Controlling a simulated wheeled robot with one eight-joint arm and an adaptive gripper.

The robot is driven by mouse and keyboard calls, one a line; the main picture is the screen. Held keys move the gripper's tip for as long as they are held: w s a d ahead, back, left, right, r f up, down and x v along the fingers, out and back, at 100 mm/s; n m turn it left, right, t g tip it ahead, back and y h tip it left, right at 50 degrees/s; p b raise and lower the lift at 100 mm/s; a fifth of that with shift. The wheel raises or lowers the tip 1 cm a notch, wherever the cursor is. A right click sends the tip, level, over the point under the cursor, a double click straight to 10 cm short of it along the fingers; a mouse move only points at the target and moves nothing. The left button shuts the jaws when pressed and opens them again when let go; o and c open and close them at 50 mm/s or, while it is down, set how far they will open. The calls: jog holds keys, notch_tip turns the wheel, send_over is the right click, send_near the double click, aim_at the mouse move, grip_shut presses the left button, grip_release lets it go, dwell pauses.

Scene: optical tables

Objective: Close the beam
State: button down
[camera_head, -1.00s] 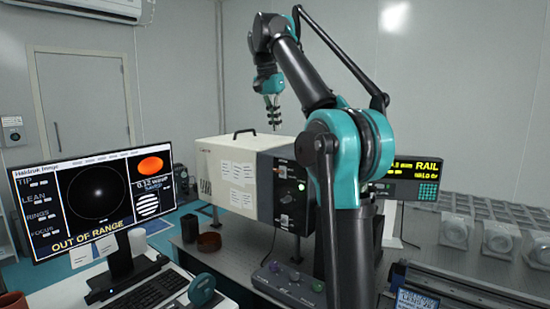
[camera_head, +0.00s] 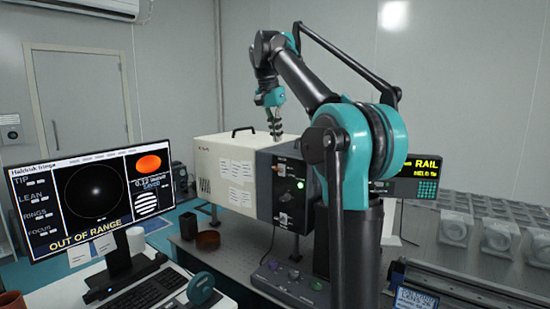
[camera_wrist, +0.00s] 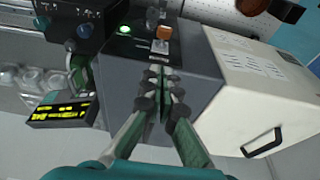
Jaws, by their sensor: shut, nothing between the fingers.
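A cream box with a dark front panel (camera_head: 284,205) stands on the optical table. The panel carries small switches and a lit green lamp (camera_head: 300,185). In the wrist view the green lamp (camera_wrist: 124,30) shows left of my fingers, and an orange-brown piece (camera_wrist: 163,33) on a metal fitting lies beyond the fingertips. I cannot tell which control is the beam shutter. My gripper (camera_head: 276,136) is shut and empty, pointing down at the box's top edge in the head view. The wrist view shows its fingertips (camera_wrist: 160,72) together, over the dark end of the box; contact is unclear.
A monitor (camera_head: 95,205) at left reads "OUT OF RANGE". The box has a top handle (camera_head: 245,131). A knobbed control box (camera_head: 290,283) sits before it, and a RAIL display (camera_head: 415,178) stands at right. A brown dish (camera_head: 208,240) lies at the box's left.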

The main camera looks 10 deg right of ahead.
send_over(273, 168)
jog(key=w+d, duration=0.2)
notch_tip(273, 168, down, 5)
jog(key=shift+s+r, duration=0.1)
jog(key=shift+s, duration=0.05)
jog(key=shift+s+a+f, duration=0.25)
jog(key=shift+f, duration=0.2)
jog(key=shift+s+a+f, duration=0.2)
jog(key=shift+f, duration=0.25)
jog(key=shift+s+a+f, duration=0.2)
jog(key=shift+f, duration=0.3)
jog(key=shift+s+a+f+t+h, duration=0.3)
jog(key=shift+a+t+h, duration=0.05)
jog(key=shift+t+h, duration=0.25)
jog(key=shift+s+a+f+t+h, duration=0.25)
jog(key=shift+a+f+t+h, duration=0.1)
jog(key=shift+t+h, duration=0.2)
jog(key=shift+s+a+f+t+h, duration=0.2)
jog(key=shift+s+f+t+h, duration=0.1)
jog(key=shift+t+h, duration=0.25)
jog(key=t+h, duration=0.1)
jog(key=f+t+h, duration=0.1)
jog(key=shift+s+a+f+t+h, duration=0.25)
jog(key=shift+f+t+h, duration=0.15)
jog(key=shift+w+d, duration=0.1)
